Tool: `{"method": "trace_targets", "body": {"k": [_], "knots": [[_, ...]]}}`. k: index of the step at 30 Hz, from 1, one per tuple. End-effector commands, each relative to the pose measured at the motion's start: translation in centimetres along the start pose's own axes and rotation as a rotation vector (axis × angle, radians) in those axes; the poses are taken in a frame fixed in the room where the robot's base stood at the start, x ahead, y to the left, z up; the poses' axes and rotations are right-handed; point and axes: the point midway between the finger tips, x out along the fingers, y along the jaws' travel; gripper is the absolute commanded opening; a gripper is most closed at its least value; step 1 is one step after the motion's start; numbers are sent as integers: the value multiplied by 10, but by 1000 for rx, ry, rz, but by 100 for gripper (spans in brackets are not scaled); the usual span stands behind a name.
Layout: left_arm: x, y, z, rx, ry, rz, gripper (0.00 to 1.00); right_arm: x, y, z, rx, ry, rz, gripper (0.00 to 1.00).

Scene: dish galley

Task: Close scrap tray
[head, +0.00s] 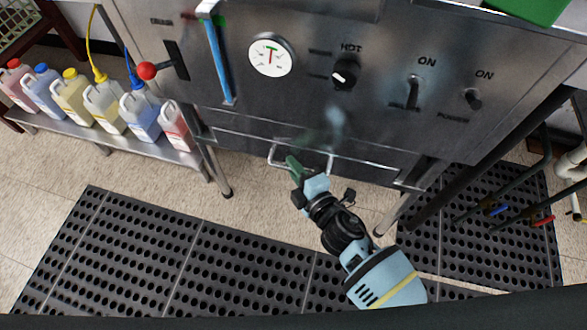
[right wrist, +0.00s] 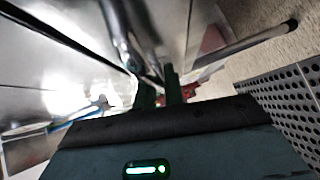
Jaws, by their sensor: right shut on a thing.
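The scrap tray (head: 355,168) is a metal drawer low in the front of the steel dish machine, with a bar handle (head: 305,152) across its front. Whether the tray sits flush or stands out a little cannot be told. My right gripper (head: 291,162) is at the left part of the handle, its green fingers shut on the bar. In the right wrist view the fingers (right wrist: 172,88) close around the metal bar (right wrist: 118,35), partly blurred. My left gripper is not in view.
The machine front carries a gauge (head: 270,56), a HOT knob (head: 345,74), switches and a red-ball lever (head: 147,70). Several jugs (head: 102,105) stand on a low shelf at left. Black perforated mats (head: 150,250) cover the floor. A machine leg (head: 218,172) stands left of the tray.

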Motion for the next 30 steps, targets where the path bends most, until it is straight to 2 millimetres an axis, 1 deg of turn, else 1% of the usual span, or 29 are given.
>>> {"method": "trace_targets", "body": {"k": [1, 5, 6, 19, 23, 30], "knots": [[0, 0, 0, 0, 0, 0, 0, 2, 3, 5, -2, -10, 4, 13], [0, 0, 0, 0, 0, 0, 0, 2, 3, 4, -2, -9, 5, 30], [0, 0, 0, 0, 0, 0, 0, 2, 4, 4, -2, -9, 5, 33], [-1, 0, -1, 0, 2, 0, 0, 0, 5, 3, -2, -5, 8, 33], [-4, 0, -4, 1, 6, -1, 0, -13, 4, 2, 0, -5, 5, 33], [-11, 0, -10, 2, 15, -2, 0, -52, 3, 2, -1, -6, 2, 33]]}}
